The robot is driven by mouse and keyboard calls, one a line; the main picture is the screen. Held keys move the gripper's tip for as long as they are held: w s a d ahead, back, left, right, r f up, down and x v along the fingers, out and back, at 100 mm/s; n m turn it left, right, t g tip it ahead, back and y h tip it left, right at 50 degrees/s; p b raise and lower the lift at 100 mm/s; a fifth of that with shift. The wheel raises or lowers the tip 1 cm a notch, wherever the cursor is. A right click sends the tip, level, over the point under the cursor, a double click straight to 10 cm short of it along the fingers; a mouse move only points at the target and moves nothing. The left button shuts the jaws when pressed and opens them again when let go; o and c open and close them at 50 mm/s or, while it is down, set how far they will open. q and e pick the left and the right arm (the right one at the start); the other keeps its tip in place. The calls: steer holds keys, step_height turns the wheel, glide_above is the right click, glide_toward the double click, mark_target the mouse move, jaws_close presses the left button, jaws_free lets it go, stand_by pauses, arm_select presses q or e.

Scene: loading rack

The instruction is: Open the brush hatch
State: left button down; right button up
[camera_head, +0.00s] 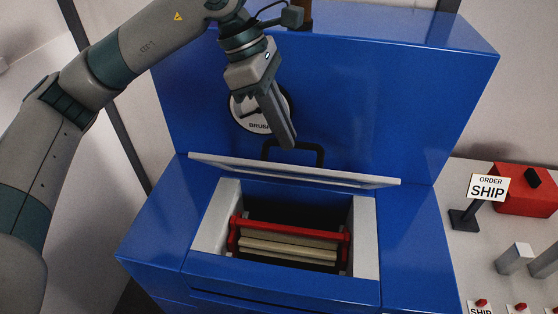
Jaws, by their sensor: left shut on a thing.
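The brush hatch lid (345,179) is raised at the back of the opening in the blue machine, and I see it nearly edge-on. Its black handle (322,156) stands up from its upper side. My left gripper (287,142) reaches down from above, with its fingers shut on the handle's upper bar. Below the lid, the opening shows light inner walls (366,235) and a red-framed part with pale bars (290,240). My right gripper is out of view.
The blue machine's tall back panel (400,100) rises behind the lid, with a round brush label (243,112) partly hidden by my gripper. At the right, a pale table holds an order ship sign (488,187), a red box (525,200) and grey blocks (514,258).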

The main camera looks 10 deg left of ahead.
arm_select(q)
steer(key=w, duration=0.2)
steer(key=w+g, duration=0.1)
steer(key=w, duration=0.1)
steer(key=w+r+g, duration=0.1)
steer(key=shift+w+n+p, duration=0.3)
steer(key=shift+w, duration=0.1)
steer(key=c, duration=1.9)
jaws_free()
steer(key=shift+o, duration=0.4)
steer(key=shift+w, duration=0.4)
steer(key=b+v, duration=0.3)
steer(key=v, duration=1.4)
steer(key=shift+w+b, duration=0.3)
